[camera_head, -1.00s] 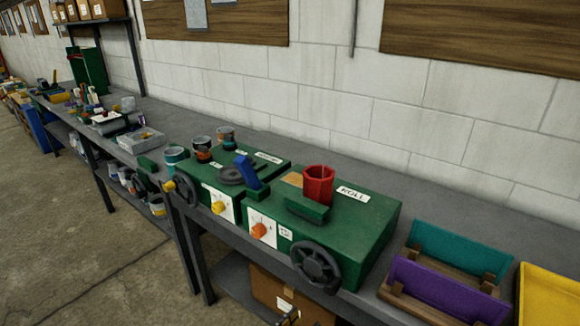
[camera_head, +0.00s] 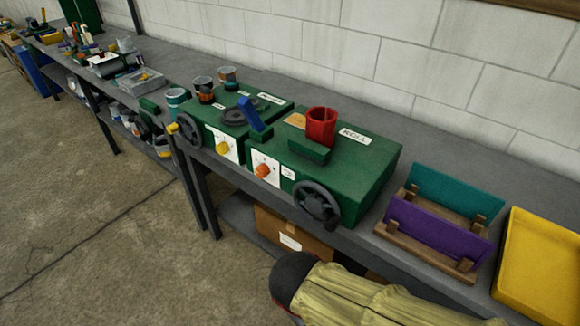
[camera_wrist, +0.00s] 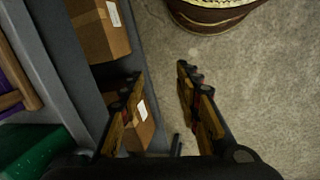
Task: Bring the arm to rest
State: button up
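My gripper (camera_wrist: 158,92) shows in the wrist view with its two fingers spread apart and nothing between them. It hangs over the concrete floor beside the bench's front edge. The lower shelf and a cardboard box (camera_wrist: 142,125) lie below and behind the left finger. In the head view my arm (camera_head: 365,297) shows at the bottom right as a pale yellow covered link with a dark rounded end, in front of the bench. The gripper itself is out of sight in the head view.
The grey bench (camera_head: 395,262) carries green machines, one with a red cup (camera_head: 321,127) and a black handwheel (camera_head: 317,204). The floor (camera_head: 110,240) at left is clear.

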jog(key=w+d+r+m+t+y+p, duration=0.1)
jog(key=d+r+m, duration=0.3)
jog(key=r, duration=0.5)
jog(key=w+d+r+m+t+y+p, duration=0.1)
jog(key=w+d+r+m+t+p, duration=0.1)
jog(key=d+r, duration=0.5)
notch_tip(320, 180, up, 2)
jog(key=shift+w+d+r+m+t+y+p, duration=0.1)
jog(key=shift+w+d+m+t+y+p, duration=0.3)
jog(key=shift+m, duration=0.6)
jog(key=shift+a, duration=0.15)
